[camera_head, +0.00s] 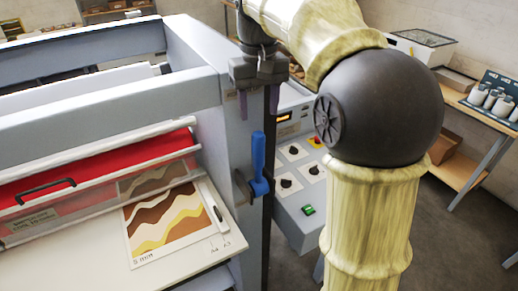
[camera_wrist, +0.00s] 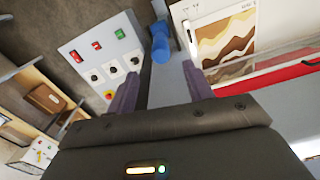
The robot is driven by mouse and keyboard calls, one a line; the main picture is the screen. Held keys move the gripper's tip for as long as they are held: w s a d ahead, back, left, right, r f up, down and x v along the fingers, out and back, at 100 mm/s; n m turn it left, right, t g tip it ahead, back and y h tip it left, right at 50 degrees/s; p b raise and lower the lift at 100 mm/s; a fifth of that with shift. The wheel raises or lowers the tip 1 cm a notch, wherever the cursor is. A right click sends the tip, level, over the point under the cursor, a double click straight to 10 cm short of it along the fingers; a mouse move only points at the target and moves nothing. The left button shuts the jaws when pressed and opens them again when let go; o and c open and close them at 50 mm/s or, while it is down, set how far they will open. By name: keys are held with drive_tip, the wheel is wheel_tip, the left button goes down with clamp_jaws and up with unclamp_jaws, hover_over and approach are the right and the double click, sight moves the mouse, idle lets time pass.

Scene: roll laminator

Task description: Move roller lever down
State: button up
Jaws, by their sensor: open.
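The blue roller lever (camera_head: 258,165) stands upright on the grey side post of the laminator (camera_head: 200,85), its handle pointing up. It also shows in the wrist view as a blue handle (camera_wrist: 160,45), beyond the fingertips. My gripper (camera_head: 259,103) hangs above the lever, with its two purple fingers apart and pointing down. The gripper (camera_wrist: 163,88) is open and empty in the wrist view. A gap shows between the fingers and the lever in the wrist view, so they appear apart.
A control panel (camera_head: 299,185) with knobs and buttons is right of the lever. The feed table (camera_head: 95,260) holds a wavy-patterned print (camera_head: 163,222) under a red roller cover with a black handle (camera_head: 45,190). A wooden bench (camera_head: 468,165) stands at the far right.

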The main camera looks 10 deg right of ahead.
sight(258, 149)
wheel_tip(258, 149, down, 12)
drive_tip(key=shift+f+p, duration=0.25)
drive_tip(key=shift+p, duration=0.65)
drive_tip(key=shift+w, duration=0.1)
clamp_jaws()
